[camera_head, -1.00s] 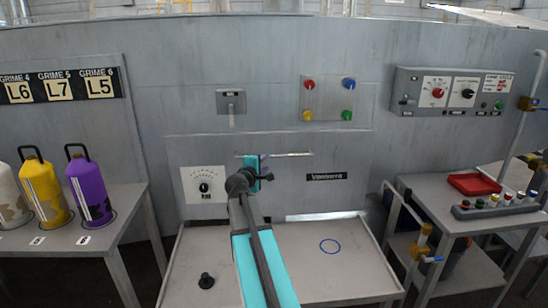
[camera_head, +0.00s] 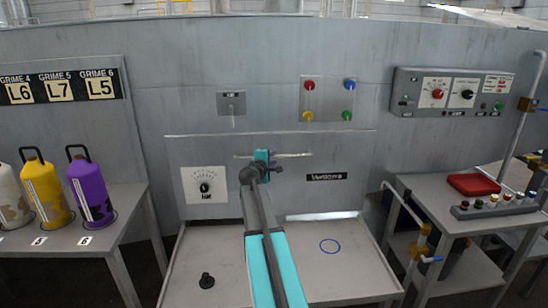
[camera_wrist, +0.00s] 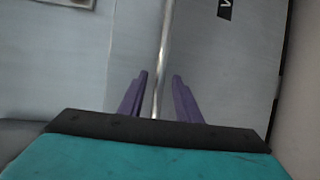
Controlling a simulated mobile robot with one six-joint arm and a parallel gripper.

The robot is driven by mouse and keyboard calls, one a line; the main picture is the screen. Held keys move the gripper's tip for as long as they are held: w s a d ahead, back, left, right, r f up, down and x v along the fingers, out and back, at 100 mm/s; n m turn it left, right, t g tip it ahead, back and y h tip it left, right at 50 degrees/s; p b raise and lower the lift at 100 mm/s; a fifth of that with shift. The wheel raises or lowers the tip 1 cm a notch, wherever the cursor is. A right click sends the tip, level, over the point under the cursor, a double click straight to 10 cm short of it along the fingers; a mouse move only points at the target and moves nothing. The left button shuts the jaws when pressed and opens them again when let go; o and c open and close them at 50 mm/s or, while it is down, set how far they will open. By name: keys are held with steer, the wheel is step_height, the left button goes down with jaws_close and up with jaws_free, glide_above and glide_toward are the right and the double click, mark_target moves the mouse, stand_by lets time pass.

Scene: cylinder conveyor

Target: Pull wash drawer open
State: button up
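The wash drawer (camera_head: 350,155) is a grey front panel in the wall, flush with the wall as far as I can tell. Its thin horizontal bar handle (camera_head: 298,155) runs near the panel's top. My gripper (camera_head: 272,160) is at the handle, and my arm hides part of the panel. In the wrist view the handle (camera_wrist: 163,45) runs between the two purple fingers of my gripper (camera_wrist: 160,80). The fingers are apart, with a visible gap on each side of the bar.
A dial (camera_head: 205,187) and a black label (camera_head: 326,176) are on the panel.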

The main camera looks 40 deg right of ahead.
mark_target(274, 157)
steer(key=shift+x, duration=1.55)
jaws_close()
